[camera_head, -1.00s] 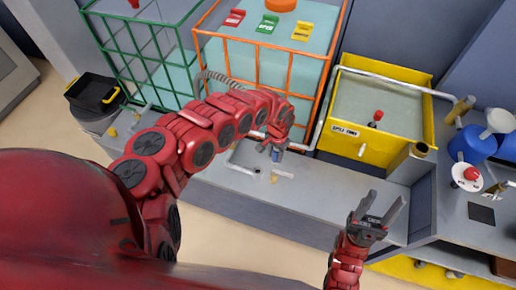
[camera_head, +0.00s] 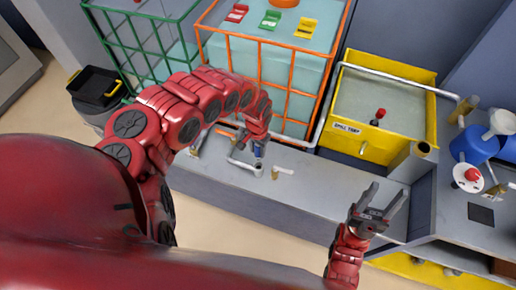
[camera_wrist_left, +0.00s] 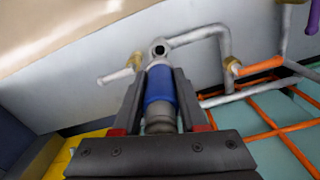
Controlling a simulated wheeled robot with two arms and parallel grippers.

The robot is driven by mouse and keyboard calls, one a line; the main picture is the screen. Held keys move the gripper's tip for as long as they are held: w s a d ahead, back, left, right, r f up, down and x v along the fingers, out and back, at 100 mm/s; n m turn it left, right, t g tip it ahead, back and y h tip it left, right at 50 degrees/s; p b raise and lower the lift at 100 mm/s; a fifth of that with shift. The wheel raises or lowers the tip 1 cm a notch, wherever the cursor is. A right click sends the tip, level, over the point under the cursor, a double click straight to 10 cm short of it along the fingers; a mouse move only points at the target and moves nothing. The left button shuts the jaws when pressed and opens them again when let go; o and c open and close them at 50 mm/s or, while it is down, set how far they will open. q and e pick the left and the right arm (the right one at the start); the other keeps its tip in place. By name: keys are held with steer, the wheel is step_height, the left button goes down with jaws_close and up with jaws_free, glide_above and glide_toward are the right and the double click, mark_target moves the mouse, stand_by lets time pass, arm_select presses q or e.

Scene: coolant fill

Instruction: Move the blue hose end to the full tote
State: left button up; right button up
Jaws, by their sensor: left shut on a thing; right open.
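My left gripper (camera_head: 257,146) is shut on the blue hose end (camera_wrist_left: 159,88), above the grey ledge in front of the orange-caged tote (camera_head: 265,62). In the left wrist view the blue collar sits between the fingers (camera_wrist_left: 160,100), its tip toward a grey pipe's open end (camera_wrist_left: 158,47). I cannot tell whether they touch. The green-caged tote (camera_head: 150,48) stands to the left; its liquid looks lower than in the orange-caged one. The hose is mostly hidden behind my left arm. My right gripper (camera_head: 381,205) is open and empty over the ledge's right part.
Pipework with brass-coloured valves (camera_head: 275,173) runs along the ledge close to my left gripper. A yellow spill tank (camera_head: 385,105) stands right of the totes. A blue container (camera_head: 470,143) is at far right. A black bin (camera_head: 95,88) stands at left.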

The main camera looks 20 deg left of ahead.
mark_target(258, 158)
arm_select(q)
steer(key=shift+f+b, duration=2.05)
steer(key=shift+f, duration=0.7)
steer(key=shift+p, duration=0.3)
steer(key=shift+f+b, duration=1.5)
steer(key=shift+f, duration=0.2)
steer(key=shift+r, duration=0.15)
steer(key=shift+r+p, duration=1.35)
steer(key=shift+p, duration=0.05)
steer(key=shift+f+b, duration=1.1)
steer(key=shift+f, duration=0.4)
